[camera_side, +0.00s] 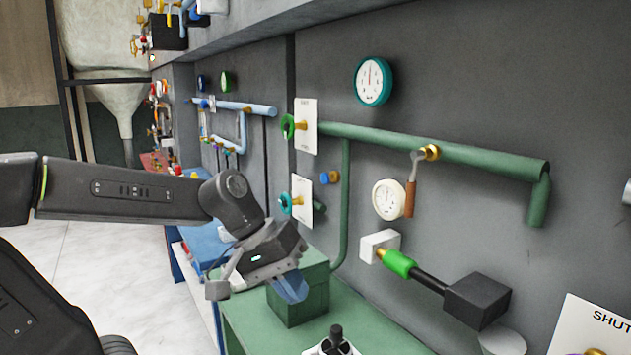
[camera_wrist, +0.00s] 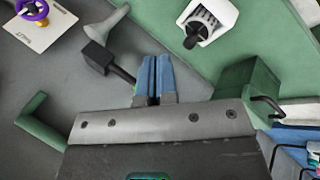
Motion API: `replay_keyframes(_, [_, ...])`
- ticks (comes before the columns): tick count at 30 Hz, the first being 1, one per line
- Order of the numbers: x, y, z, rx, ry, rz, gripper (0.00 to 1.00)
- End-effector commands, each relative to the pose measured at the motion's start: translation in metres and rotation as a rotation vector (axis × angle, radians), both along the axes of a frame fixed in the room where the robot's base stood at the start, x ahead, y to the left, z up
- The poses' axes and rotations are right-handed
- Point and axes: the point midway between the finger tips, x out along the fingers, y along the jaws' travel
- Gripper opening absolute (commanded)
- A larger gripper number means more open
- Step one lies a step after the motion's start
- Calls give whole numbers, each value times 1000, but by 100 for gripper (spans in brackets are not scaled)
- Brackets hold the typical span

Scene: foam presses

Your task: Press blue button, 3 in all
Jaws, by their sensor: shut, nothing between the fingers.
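My gripper (camera_side: 291,288) has blue fingers pointing down in the side view, in front of a green box (camera_side: 306,305) on the green bench. In the wrist view its fingers (camera_wrist: 154,80) lie side by side, shut and empty. A small blue round piece with a brass part (camera_side: 325,177) is on the grey wall, above and right of my gripper and apart from it. I cannot tell whether it is the blue button. No blue button shows clearly in the wrist view.
A white box with a black knob (camera_wrist: 206,19) stands on the green bench. Green pipes (camera_side: 430,148), gauges and handwheels line the wall. A green-and-black handle with a black block (camera_side: 477,301) sticks out right. The green box also shows in the wrist view (camera_wrist: 243,88).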

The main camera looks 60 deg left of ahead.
Motion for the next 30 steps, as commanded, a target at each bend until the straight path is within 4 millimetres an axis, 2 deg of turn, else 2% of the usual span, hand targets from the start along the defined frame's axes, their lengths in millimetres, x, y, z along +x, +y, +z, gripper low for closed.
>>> replay_keyframes(1, [14,7,3,-100,27,91,0])
replay_keyframes(5, [49,27,17,-368,68,317,0])
replay_keyframes(8, [75,52,27,-574,87,491,0])
replay_keyframes(11, [99,86,36,-784,93,661,0])
replay_keyframes(15, [125,148,45,-1084,77,894,0])
replay_keyframes(19, [138,215,48,-1361,33,1087,0])
replay_keyframes(21, [138,250,47,-1496,0,1174,0])
replay_keyframes(24, [135,292,44,-1657,-50,1267,0])
replay_keyframes(27, [129,323,41,-1772,-92,1329,0])
replay_keyframes(30, [124,340,39,-1842,-120,1361,0])
